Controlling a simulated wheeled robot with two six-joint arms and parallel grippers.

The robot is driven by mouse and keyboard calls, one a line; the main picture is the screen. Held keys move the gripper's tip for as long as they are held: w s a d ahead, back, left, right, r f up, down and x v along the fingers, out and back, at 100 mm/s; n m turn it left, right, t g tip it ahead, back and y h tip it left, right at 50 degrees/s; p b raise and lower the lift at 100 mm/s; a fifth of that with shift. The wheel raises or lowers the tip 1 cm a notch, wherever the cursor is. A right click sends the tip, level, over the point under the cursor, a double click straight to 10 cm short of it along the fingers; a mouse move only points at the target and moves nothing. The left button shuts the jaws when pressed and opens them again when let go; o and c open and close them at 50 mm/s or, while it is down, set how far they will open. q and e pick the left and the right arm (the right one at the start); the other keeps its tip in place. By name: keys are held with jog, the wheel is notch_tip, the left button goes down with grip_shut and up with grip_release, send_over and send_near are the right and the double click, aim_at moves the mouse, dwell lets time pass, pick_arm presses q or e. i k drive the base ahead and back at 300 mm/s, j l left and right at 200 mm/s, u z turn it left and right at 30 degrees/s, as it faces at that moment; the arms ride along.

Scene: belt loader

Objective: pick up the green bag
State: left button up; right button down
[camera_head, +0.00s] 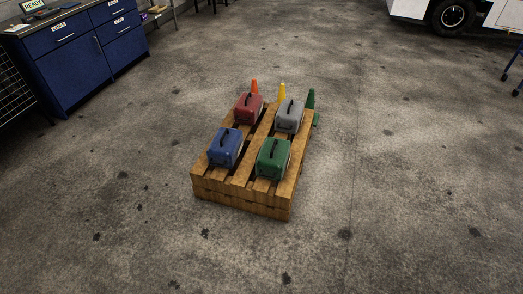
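The green bag (272,158) stands upright at the front right of a wooden pallet (240,199), with a black handle on top. A blue bag (225,149) stands to its left on the pallet. A grey bag (289,116) stands behind it and a red bag (249,108) stands at the back left. Neither of my grippers is in view.
Orange (254,86), yellow (282,91) and green (311,98) cones stand behind the pallet. A blue cabinet (75,69) is at the upper left. A white vehicle (411,8) is at the upper right. The concrete floor around the pallet is clear.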

aim_at(272, 159)
jog(key=k+l, duration=0.1)
jog(key=k, duration=0.15)
jog(key=i+l+u, duration=0.15)
jog(key=u, duration=0.2)
jog(key=i+l+u, duration=0.2)
jog(key=u, duration=0.15)
jog(key=i+l+u, duration=0.1)
jog(key=l, duration=0.25)
jog(key=i+l+u, duration=0.1)
jog(key=i+l, duration=0.15)
jog(key=l, duration=0.15)
jog(key=i+l+u, duration=0.1)
jog(key=l, duration=0.3)
jog(key=i+l, duration=0.15)
jog(key=l, duration=0.25)
jog(key=i+l+u, duration=0.15)
jog(key=l, duration=0.25)
jog(key=i+l+u, duration=0.1)
jog(key=l, duration=0.35)
